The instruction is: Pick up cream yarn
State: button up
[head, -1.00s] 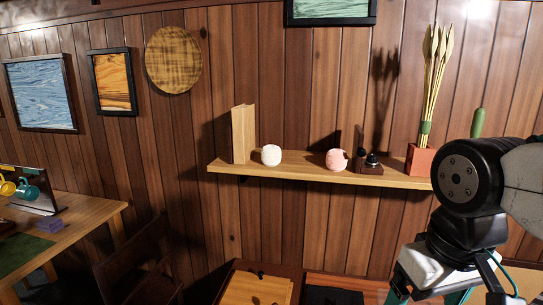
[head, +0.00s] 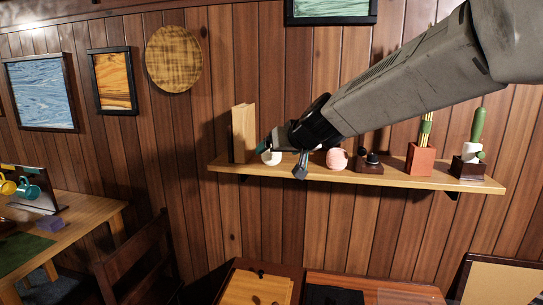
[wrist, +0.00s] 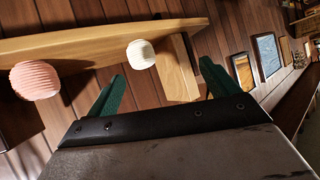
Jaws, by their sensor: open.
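The cream yarn (head: 271,158) is a small round ball on the wall shelf, just right of an upright wooden block. In the head view my gripper (head: 281,158) is in front of it and partly covers it. I see no contact with the yarn.
The wooden block (head: 243,133) stands left of the yarn on the shelf (head: 400,178). A pink yarn ball (head: 337,159) sits to the right, then a dark small stand (head: 369,163), a potted plant (head: 421,158) and a cactus (head: 478,125). A chair (head: 135,255) stands below left.

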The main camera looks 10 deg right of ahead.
aim_at(272, 154)
jog(key=w+f+h, duration=0.1)
jog(key=w, duration=0.2)
jog(key=w+f+m+t+h, duration=0.1)
jog(key=w, duration=0.3)
jog(key=w+m+t+h, duration=0.1)
jog(key=w, duration=0.3)
jog(key=shift+w+d+f+h, duration=0.2)
jog(key=shift+f+h, duration=0.2)
jog(key=shift+w+d+f, duration=0.1)
jog(key=shift+w, duration=0.2)
jog(key=x, duration=0.8)
jog(key=shift+s+f, duration=0.15)
jog(key=c, duration=1.1)
